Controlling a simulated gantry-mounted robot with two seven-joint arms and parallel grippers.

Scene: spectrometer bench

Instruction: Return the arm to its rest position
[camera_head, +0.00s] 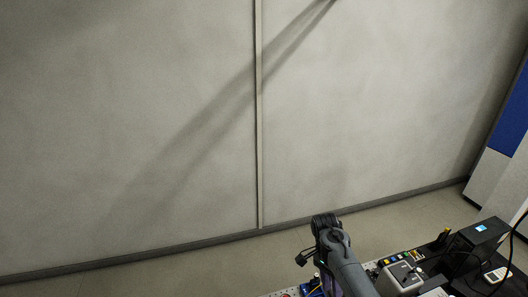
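One grey arm of mine, which I take to be the right one, comes up from the bottom edge just right of the middle. It bends at a dark wrist joint over the bench. Below that joint, dark hand parts of my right gripper (315,264) show at the bench's left end. Its fingertips cannot be made out, so neither its opening nor anything held is clear. My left arm and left gripper are out of view.
A bench with a perforated top (283,293) crosses the bottom right. It holds a white box (399,279), a black instrument with a lit screen (481,238), a small white handheld device (496,274) and cables. A bare wall (130,130) and clear floor (400,216) lie behind.

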